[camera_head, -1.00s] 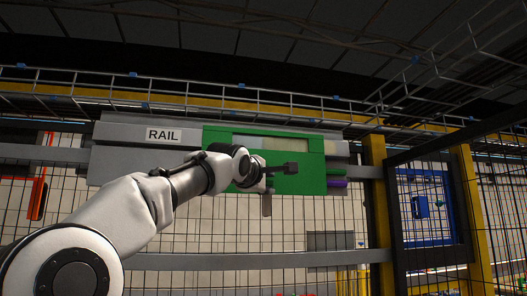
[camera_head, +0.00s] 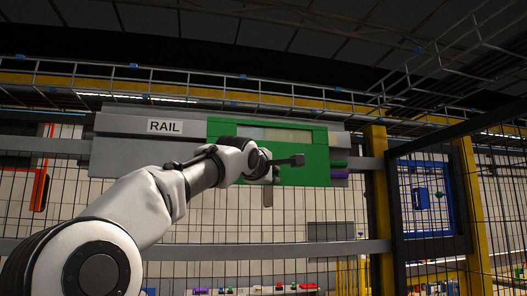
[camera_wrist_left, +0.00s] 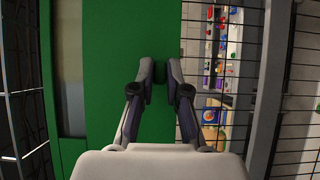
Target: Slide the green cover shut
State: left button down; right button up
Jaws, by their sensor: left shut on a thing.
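The green cover (camera_head: 312,173) is a flat panel with a long pale window near its top. It sits on the right part of the grey housing marked RAIL (camera_head: 115,152). My left gripper (camera_head: 272,165) is at the cover's lower middle. In the left wrist view the cover (camera_wrist_left: 108,70) fills the left of the picture. My right gripper is not in view.
A yellow post (camera_head: 378,200) and a dark mesh door (camera_head: 430,205) stand to the right. Wire mesh fencing runs behind. Below the housing is a grey horizontal bar (camera_head: 215,250).

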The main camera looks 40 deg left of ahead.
aim_at(307, 178)
pick_arm(q)
jog(key=shift+w+d+p, duration=0.35)
jog(key=shift+w+d, duration=0.7)
jog(key=shift+w, duration=0.2)
jog(key=shift+w+d+r+p, duration=0.1)
jog(key=shift+w+d+p, duration=0.75)
jog(key=shift+w+d, duration=0.8)
jog(key=c, duration=1.3)
grip_release()
jog(key=shift+w+a, duration=0.1)
jog(key=shift+w, duration=0.1)
jog(key=shift+s, duration=0.1)
jog(key=s+d+b, duration=0.4)
jog(key=shift+d, duration=0.3)
jog(key=shift+w+a, duration=0.1)
jog(key=shift+a, duration=0.05)
